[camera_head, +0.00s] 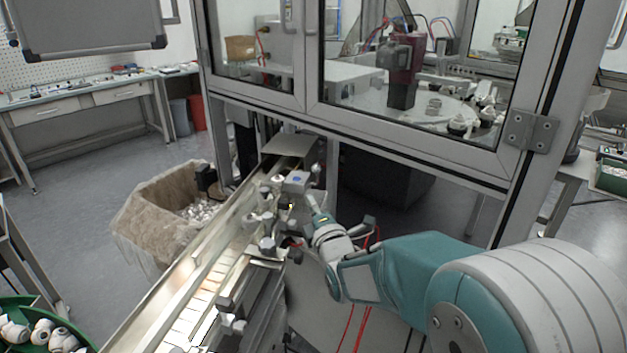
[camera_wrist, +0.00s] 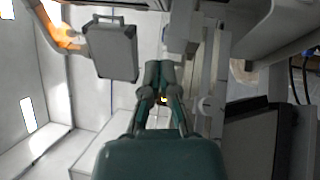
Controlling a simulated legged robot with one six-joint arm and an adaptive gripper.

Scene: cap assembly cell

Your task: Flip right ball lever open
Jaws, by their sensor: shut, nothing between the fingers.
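My gripper (camera_head: 313,202) reaches in from the right to the fittings at the upper end of the conveyor. In the wrist view my gripper (camera_wrist: 159,72) has its two dark fingers together, with nothing seen between them. I cannot surely pick out the right ball lever. In the head view, a grey block with a blue mark (camera_head: 297,181) sits just above and left of the fingertips. Whether they touch is too small to tell.
The sloping conveyor (camera_head: 196,290) runs from lower left to the machine cabinet. Grey clamp knobs (camera_head: 267,244) line its right side. A lined bin (camera_head: 150,225) of white parts stands on its left. The cabinet's glazed door frame (camera_head: 400,134) rises behind my gripper.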

